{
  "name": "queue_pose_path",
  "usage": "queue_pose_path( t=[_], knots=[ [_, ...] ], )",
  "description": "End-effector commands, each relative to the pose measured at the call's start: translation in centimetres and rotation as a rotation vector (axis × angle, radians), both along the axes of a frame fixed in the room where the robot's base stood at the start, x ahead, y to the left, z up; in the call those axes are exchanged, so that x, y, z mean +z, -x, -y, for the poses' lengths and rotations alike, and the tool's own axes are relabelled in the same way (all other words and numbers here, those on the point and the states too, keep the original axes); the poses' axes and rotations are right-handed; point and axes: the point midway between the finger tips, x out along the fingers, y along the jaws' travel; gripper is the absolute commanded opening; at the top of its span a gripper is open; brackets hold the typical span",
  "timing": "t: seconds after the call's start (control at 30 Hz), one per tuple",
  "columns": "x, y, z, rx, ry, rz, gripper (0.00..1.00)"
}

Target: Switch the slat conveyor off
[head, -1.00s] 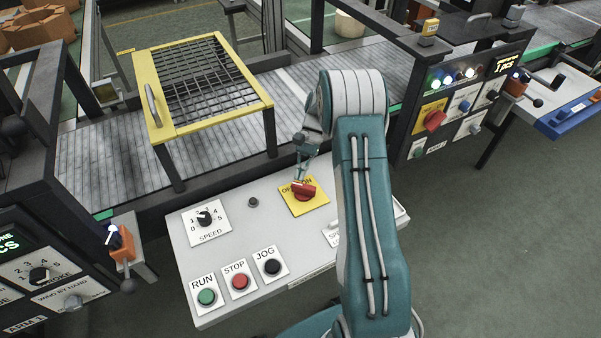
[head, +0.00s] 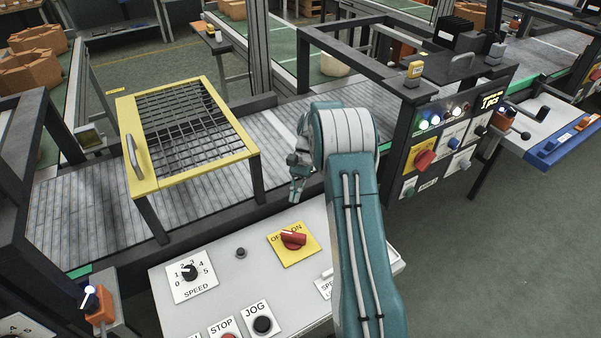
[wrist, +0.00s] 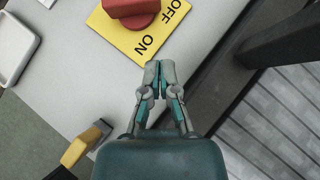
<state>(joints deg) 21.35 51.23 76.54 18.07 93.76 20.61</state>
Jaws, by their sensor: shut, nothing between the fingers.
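The slat conveyor (head: 75,213) runs along behind a light grey control panel (head: 215,255). On the panel, a red rotary switch (head: 293,239) sits on a yellow plate marked OFF on the left and ON on the right. Its handle seems angled toward the OFF side, but I cannot tell its exact setting. The switch (wrist: 132,8) is cut by the top edge of the wrist view, with ON readable beside it. My gripper (head: 295,197) is behind the switch and apart from it. In the wrist view my fingertips (wrist: 160,66) are together and empty, near the plate's edge.
A SPEED dial (head: 190,272), a STOP button and a black JOG button (head: 262,325) are on the same panel. A yellow-framed mesh guard (head: 187,125) stands over the conveyor. Another station with a red switch (head: 425,160) is at right.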

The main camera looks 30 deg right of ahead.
Motion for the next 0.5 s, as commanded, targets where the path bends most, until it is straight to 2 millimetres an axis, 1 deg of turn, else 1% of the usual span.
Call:
queue_pose_path(
  t=[0.1,0.3,0.5],
  knots=[
    [1.2,-1.0,1.3,-0.002,-0.003,0.002,0.00],
    [3.1,-2.4,3.0,-0.002,-0.007,0.000,0.00],
    [4.1,-3.0,3.3,-0.001,-0.004,0.000,0.00]
  ],
)
